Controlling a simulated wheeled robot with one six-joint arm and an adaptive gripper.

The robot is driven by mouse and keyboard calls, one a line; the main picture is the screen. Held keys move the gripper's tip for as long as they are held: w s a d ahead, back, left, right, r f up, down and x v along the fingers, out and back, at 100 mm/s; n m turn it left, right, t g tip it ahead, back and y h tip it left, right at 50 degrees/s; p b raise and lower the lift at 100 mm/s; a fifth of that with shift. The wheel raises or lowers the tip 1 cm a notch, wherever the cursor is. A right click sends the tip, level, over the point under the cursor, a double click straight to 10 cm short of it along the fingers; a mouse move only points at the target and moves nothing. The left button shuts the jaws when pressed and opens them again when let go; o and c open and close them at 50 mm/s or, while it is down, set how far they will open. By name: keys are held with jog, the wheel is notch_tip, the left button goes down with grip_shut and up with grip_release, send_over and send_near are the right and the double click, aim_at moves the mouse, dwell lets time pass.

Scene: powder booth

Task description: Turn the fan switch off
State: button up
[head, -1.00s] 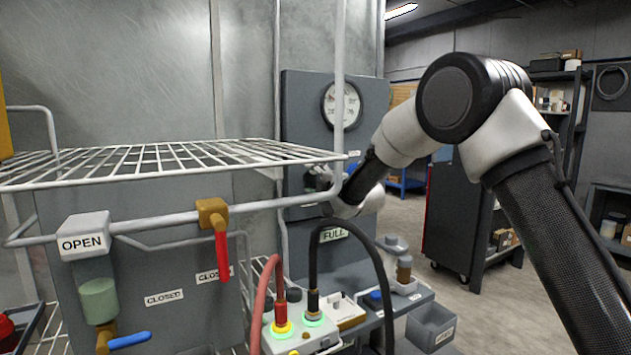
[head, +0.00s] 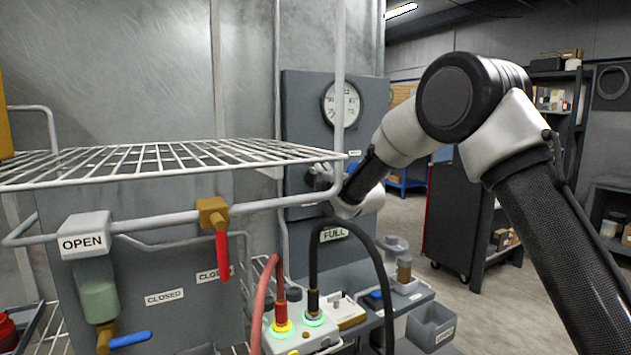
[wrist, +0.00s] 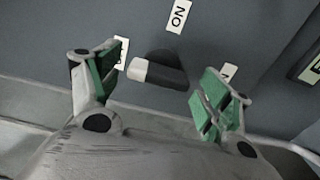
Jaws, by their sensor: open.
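The fan switch (wrist: 165,74) shows in the wrist view as a dark knob with a pale end, on a grey panel. Its pale end points left, towards a small label that a finger partly covers. In the head view my gripper (head: 322,178) is small and partly hidden by the wire rack and post, in front of the panel (head: 300,115) below the gauge.
A wire rack (head: 170,160) and its rail stand close on the left. A red-handled valve (head: 221,250) hangs from the rail. Red and black hoses (head: 382,290) rise in front of the panel. Open floor lies at right.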

jog(key=v, duration=1.2)
